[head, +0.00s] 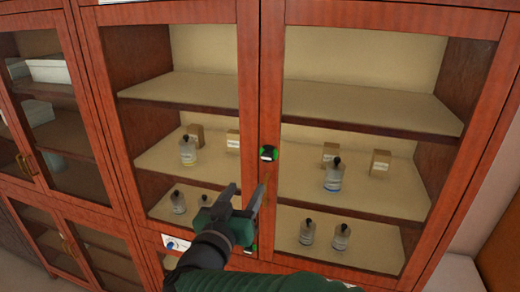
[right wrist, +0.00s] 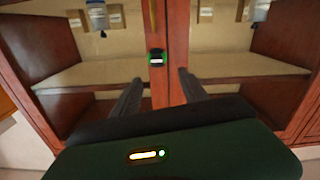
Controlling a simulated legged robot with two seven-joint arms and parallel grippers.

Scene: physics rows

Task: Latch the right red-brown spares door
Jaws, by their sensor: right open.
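The right red-brown door (head: 390,14) has a large glass pane and looks flush beside the left door (head: 248,70). A small black catch with a white face and green sides (head: 268,153) sits at the seam between them. The same catch shows in the right wrist view (right wrist: 157,57), beyond and roughly between my fingertips. My right gripper (head: 249,184) is open and empty, in front of the seam and lower in the picture than the catch. It appears apart from the catch. Whether the catch is engaged cannot be told. My left gripper is out of view.
Behind the glass, shelves hold small bottles (head: 333,177) and boxes (head: 380,163). A brass handle (right wrist: 153,18) lies along the seam near the catch. Another cabinet (head: 75,100) with brass handles stands at the left. A white label (head: 176,243) is low on the front.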

